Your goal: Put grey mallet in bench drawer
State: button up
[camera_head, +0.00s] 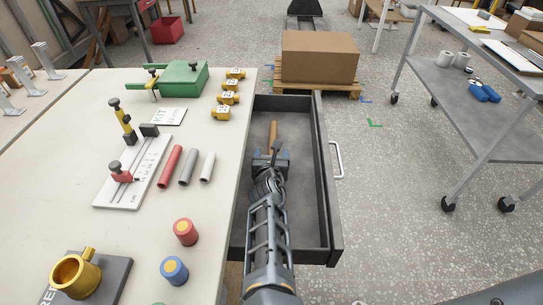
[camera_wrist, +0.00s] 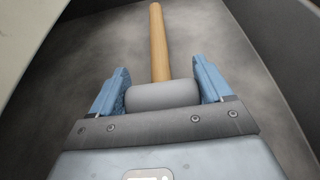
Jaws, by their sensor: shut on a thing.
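The mallet has a grey head (camera_wrist: 163,95) and a wooden handle (camera_wrist: 158,45). In the head view, the handle (camera_head: 273,132) points away from me, over the drawer floor. My gripper (camera_wrist: 163,92) has its blue fingers on either side of the grey head and is shut on it. In the head view, my gripper (camera_head: 271,157) is inside the outline of the open bench drawer (camera_head: 322,195), and hides most of the mallet head. The drawer is dark grey with a metal handle on its right front. I cannot tell whether the mallet touches the drawer floor.
The bench top (camera_head: 215,210) lies left of the drawer, with red, grey and white cylinders, a green box (camera_head: 180,78) and yellow blocks. A cardboard box (camera_head: 320,57) on a pallet stands beyond the drawer. A grey cart (camera_head: 470,95) is at right, with free floor between.

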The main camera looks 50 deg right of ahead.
jog(key=o, duration=1.2)
jog(key=shift+f, duration=0.1)
jog(key=p+v, duration=0.1)
jog(key=v, duration=0.9)
jog(key=shift+s+a+r, duration=0.15)
jog(key=shift+a+r, duration=0.05)
jog(key=shift+a, duration=0.1)
jog(key=shift+s+a+r, duration=0.25)
jog(key=shift+s+a, duration=0.15)
jog(key=shift+s, duration=0.05)
